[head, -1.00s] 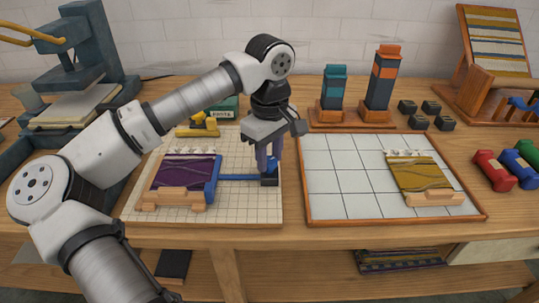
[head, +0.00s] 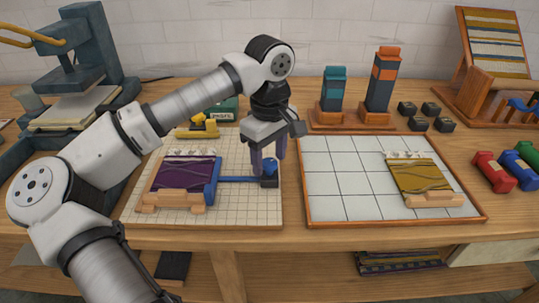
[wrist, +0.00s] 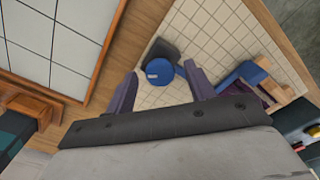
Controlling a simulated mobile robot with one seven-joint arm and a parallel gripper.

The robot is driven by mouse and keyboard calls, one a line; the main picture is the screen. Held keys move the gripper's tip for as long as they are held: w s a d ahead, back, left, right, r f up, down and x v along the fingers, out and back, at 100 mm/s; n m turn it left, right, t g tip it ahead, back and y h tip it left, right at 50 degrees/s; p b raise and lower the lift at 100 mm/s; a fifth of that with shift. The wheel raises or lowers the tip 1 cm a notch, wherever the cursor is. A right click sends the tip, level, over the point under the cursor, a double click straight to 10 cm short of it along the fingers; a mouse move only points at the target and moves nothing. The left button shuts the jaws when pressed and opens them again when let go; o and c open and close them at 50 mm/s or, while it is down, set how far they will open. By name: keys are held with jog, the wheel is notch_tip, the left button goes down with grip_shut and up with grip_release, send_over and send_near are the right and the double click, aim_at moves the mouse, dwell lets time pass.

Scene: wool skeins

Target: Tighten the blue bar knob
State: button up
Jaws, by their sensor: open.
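The blue bar knob (head: 269,168) sits on a dark block at the right end of a blue bar (head: 238,179) on the gridded board (head: 247,209). In the wrist view the round blue knob (wrist: 160,71) shows a small pale mark on top. The bar runs left to a blue end piece beside a purple woven piece (head: 184,172) with wooden blocks. My gripper (head: 268,158) is open above and just behind the knob. In the wrist view its two fingers (wrist: 161,88) are spread apart, the knob between them and a little beyond their tips, with nothing held.
A white tiled board (head: 335,208) with a mustard woven piece (head: 420,173) lies to the right. Orange and teal towers (head: 378,88) stand behind it. Red (head: 492,172) and blue spools lie far right.

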aim_at(269, 162)
notch_tip(269, 162, up, 14)
dwell(0.4)
jog(key=shift+f, duration=0.15)
